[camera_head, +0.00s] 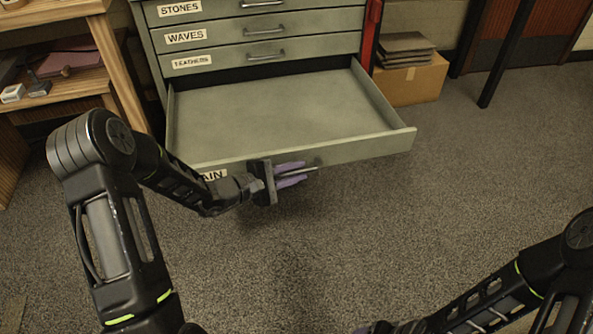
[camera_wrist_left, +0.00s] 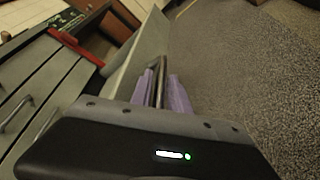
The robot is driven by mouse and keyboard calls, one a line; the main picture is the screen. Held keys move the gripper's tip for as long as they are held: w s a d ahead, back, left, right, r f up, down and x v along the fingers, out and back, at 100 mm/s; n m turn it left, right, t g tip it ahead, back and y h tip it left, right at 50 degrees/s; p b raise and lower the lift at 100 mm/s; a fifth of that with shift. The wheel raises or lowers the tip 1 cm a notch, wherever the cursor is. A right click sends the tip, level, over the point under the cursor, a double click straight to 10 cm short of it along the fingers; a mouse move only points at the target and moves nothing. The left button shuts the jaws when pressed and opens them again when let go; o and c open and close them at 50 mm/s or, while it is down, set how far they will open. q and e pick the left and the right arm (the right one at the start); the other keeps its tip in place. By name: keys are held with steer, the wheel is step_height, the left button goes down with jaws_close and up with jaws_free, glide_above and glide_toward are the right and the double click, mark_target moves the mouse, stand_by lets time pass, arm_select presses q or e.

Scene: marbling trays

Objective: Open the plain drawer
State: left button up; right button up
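The plain drawer (camera_head: 285,112) is the lowest one in the grey-green cabinet (camera_head: 225,22). It is pulled far out and looks empty inside. Its label is partly covered by my left arm, with "AIN" showing. My left gripper (camera_head: 300,175) is at the drawer's front, with its purple fingers on either side of the bar handle (camera_head: 312,168). The left wrist view shows the handle bar (camera_wrist_left: 160,82) between the purple fingers, which look closed on it. My right arm enters at the lower right of the head view; its fingers are hardly visible at the bottom edge.
Drawers labelled stones, waves and feathers (camera_head: 262,55) above are shut. A wooden shelf unit (camera_head: 70,90) stands at the left. A cardboard box (camera_head: 412,82) with grey sheets on it stands right of the cabinet. The carpet (camera_head: 350,240) in front is clear.

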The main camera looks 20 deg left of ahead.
arm_select(q)
steer(key=p+v, duration=0.1)
steer(key=v, duration=0.6)
steer(key=shift+s+a+p, duration=0.2)
steer(key=shift+p, duration=0.1)
